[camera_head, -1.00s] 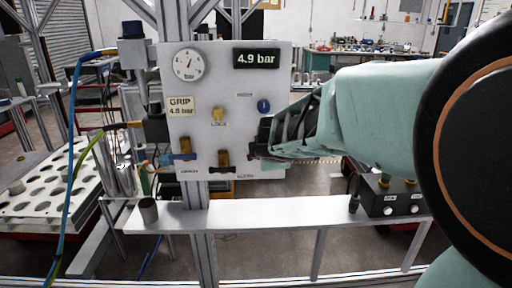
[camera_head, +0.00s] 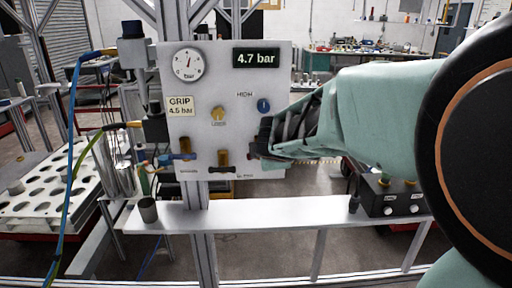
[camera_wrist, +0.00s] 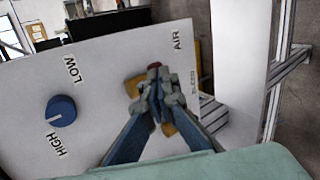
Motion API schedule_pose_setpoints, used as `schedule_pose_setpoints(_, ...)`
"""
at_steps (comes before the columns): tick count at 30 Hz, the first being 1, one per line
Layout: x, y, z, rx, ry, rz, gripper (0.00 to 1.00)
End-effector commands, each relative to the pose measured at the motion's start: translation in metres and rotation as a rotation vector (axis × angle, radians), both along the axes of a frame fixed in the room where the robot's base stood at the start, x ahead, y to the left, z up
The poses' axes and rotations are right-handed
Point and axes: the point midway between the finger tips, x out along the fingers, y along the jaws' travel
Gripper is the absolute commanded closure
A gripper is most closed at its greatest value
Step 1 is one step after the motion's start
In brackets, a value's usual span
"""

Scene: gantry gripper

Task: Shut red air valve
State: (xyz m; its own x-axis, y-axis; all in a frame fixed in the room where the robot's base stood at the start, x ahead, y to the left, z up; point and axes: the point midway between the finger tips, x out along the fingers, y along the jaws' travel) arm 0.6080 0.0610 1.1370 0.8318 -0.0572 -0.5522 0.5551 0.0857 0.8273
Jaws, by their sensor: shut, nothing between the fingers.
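The red air valve shows in the wrist view as a brass body (camera_wrist: 187,127) below the AIR label, with a small red part (camera_wrist: 154,66) just beyond my fingertips. My gripper (camera_wrist: 160,98) is shut, with its fingertips over the valve and hiding most of its handle. Whether the fingers touch the handle, and which way it is turned, I cannot tell. In the head view my gripper (camera_head: 263,138) is at the right part of the white panel (camera_head: 215,95) and covers most of the valve. The panel's display (camera_head: 256,58) reads 4.7 bar.
A blue-handled valve (camera_head: 184,156) and a dark-handled valve (camera_head: 223,168) are lower left.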

Motion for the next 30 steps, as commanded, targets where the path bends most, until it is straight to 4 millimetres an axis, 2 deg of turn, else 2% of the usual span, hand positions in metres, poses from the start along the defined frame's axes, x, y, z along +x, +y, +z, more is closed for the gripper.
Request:
schedule_pose_setpoints(19,0.000,-0.001,0.000,-0.001,0.001,-0.002,1.00)
schedule_pose_setpoints(30,0.000,0.000,0.016,-0.001,0.000,0.000,1.00)
